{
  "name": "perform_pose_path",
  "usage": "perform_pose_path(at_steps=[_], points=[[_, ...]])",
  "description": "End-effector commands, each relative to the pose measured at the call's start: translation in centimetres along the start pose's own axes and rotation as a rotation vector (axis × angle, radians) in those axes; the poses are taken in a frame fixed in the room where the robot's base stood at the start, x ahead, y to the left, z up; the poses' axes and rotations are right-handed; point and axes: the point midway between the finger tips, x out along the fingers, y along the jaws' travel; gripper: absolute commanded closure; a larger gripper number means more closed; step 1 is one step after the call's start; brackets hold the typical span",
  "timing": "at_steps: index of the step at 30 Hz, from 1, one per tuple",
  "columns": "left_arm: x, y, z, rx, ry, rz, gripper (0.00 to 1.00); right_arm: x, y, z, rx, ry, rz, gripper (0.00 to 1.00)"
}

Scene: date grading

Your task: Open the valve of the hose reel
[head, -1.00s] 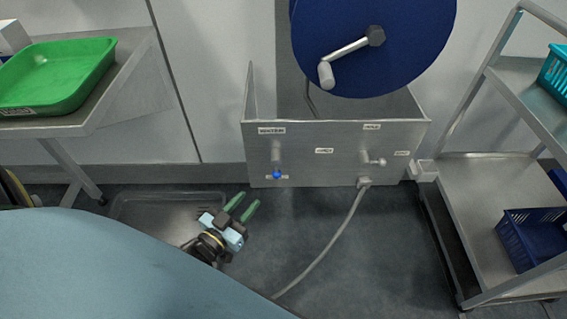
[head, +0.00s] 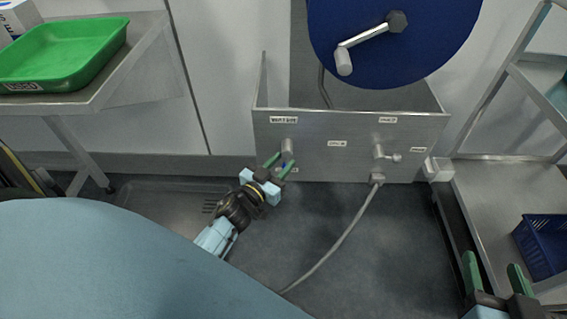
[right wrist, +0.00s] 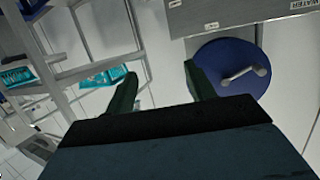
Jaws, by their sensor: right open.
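The hose reel is a big blue disc (head: 440,45) with a crank handle (head: 345,60), above a steel panel (head: 335,165) with small labels. The reel also shows in the right wrist view (right wrist: 215,58). At the panel's right is a second valve (head: 380,153) with a small lever. My right gripper (head: 496,274) is open and empty, low at the right.
A grey hose (head: 340,243) runs from the panel down across the floor. A cart (head: 490,205) with a blue basket (head: 543,245) stands at the right, near my right gripper. A green tray (head: 60,60) rests on a table at the left.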

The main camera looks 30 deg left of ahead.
Motion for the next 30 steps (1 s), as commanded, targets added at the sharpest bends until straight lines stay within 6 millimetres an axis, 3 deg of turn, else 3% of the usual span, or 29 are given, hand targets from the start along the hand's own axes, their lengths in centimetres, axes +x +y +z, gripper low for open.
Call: perform_pose_path(at_steps=[6,15,23,30], points=[[1.1,0.0,0.0,0.0,0.0,0.0,0.68,0.1,-0.3,-1.5,0.001,0.089,-0.007,0.46],[1.2,0.0,0.0,0.0,0.0,0.0,0.68,0.1,-0.3,-1.7,0.001,0.099,-0.008,0.46],[1.2,0.0,0.0,0.0,0.0,0.0,1.0,0.1,-0.3,-1.7,0.001,0.098,-0.008,0.46],[1.2,0.0,0.0,0.0,0.0,0.0,1.0,0.1,-0.3,-1.6,0.001,0.097,-0.008,0.46]])
